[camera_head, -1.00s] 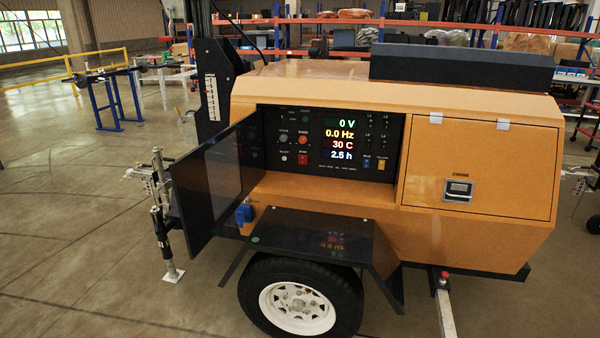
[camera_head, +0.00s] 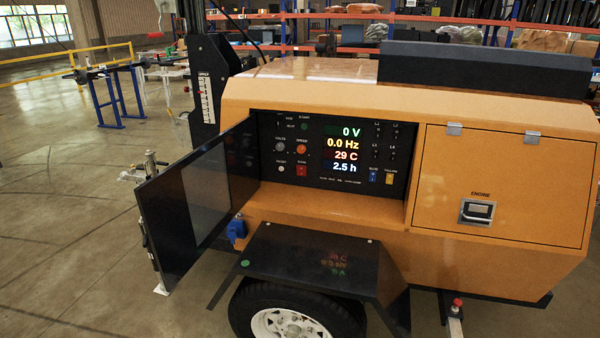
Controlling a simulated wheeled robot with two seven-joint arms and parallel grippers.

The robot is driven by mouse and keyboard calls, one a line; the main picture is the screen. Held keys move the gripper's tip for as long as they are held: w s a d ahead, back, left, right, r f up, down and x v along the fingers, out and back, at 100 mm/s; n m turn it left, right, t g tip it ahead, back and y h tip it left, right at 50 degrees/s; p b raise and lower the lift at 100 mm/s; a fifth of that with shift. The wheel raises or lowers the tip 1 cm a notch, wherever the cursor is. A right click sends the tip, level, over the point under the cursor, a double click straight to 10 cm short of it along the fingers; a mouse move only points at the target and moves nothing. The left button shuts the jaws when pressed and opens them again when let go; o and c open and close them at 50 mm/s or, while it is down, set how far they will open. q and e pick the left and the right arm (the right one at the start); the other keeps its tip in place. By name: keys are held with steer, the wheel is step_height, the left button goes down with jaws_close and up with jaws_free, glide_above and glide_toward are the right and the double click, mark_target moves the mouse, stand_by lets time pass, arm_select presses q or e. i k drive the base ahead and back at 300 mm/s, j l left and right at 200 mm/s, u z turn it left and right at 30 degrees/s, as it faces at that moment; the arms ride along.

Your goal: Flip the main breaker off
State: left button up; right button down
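The orange light tower trailer (camera_head: 350,236) stands ahead with its dark panel door (camera_head: 197,205) swung open to the left. The black control panel (camera_head: 313,185) is exposed in the recess. Its display (camera_head: 343,150) reads 0 V, 0.0 Hz, 29 C and 2.5 h. A red switch (camera_head: 301,170) sits low in the panel, left of the display. A blue switch (camera_head: 373,176) and a yellow switch (camera_head: 389,178) sit at the lower right. Small dark switches (camera_head: 384,144) labelled L stand above them. The labels are too small to tell which is the main breaker. Neither gripper shows.
A dark fender (camera_head: 312,258) and wheel (camera_head: 290,318) stick out below the panel. The closed engine door (camera_head: 500,185) is to the right. A red-topped post (camera_head: 456,305) stands at the lower right. Bare floor (camera_head: 70,220) lies to the left.

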mark_target(301, 170)
steer(key=i+l+u, duration=0.6)
steer(key=i, duration=0.2)
steer(key=j, duration=0.1)
